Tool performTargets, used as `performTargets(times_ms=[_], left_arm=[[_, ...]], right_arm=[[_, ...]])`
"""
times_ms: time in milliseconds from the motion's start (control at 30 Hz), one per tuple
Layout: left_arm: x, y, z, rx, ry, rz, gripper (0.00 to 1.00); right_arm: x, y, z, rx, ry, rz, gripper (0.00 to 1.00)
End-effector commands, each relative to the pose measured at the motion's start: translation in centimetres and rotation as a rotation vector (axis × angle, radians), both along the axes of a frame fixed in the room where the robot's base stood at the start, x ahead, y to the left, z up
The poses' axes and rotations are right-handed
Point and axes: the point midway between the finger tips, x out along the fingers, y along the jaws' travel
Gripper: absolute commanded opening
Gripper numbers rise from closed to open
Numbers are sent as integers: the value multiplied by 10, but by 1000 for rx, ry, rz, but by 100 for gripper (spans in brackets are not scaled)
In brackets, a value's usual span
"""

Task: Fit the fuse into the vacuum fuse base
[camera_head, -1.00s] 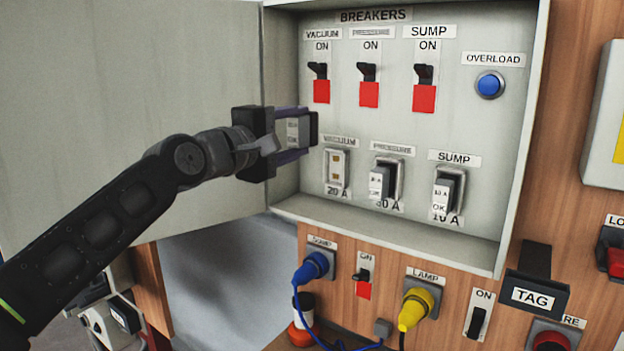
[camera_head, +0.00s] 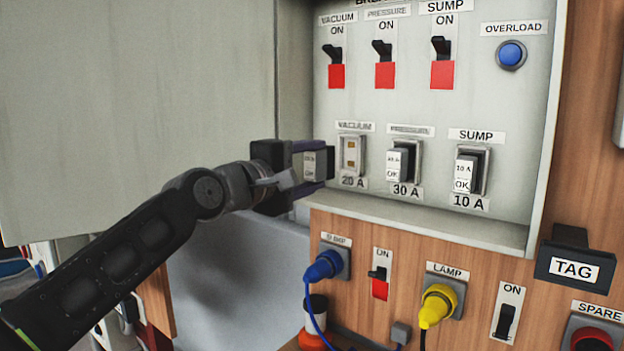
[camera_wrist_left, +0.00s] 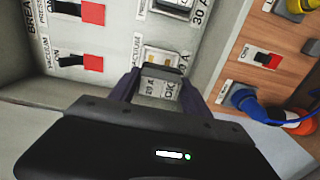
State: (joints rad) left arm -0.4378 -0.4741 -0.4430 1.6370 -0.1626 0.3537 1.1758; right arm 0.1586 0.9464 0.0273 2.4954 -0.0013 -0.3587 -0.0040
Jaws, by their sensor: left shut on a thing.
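My left gripper (camera_head: 312,165) is shut on a fuse (camera_head: 309,166), a small block with a white label. The fuse also shows between the fingers in the left wrist view (camera_wrist_left: 160,86). The empty vacuum fuse base (camera_head: 351,156), labelled 20 A, is on the panel just right of the gripper in the head view. In the left wrist view the vacuum base (camera_wrist_left: 162,57) lies just beyond the fingertips. A gap shows between fuse and base in the head view. My right gripper is not in view.
The pressure fuse (camera_head: 398,162) and sump fuse (camera_head: 469,170) sit in their bases to the right. Breaker switches (camera_head: 384,65) line the row above. The open cabinet door (camera_head: 140,110) is at left, and the cabinet's lower ledge (camera_head: 430,222) runs below the bases.

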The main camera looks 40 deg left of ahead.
Motion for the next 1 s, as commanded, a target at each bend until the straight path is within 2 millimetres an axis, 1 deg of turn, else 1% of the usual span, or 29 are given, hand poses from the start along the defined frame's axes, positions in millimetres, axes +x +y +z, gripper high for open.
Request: performTargets(times_ms=[267, 467, 533, 1000], left_arm=[[0, 0, 2, 0, -1, 0, 13], [-1, -1, 0, 1, -4, -4, 13], [4, -1, 2, 0, -4, -5, 13], [47, 0, 1, 0, -4, -6, 13]], right_arm=[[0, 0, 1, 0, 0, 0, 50], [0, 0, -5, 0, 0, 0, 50], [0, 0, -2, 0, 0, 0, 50], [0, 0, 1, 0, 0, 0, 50]])
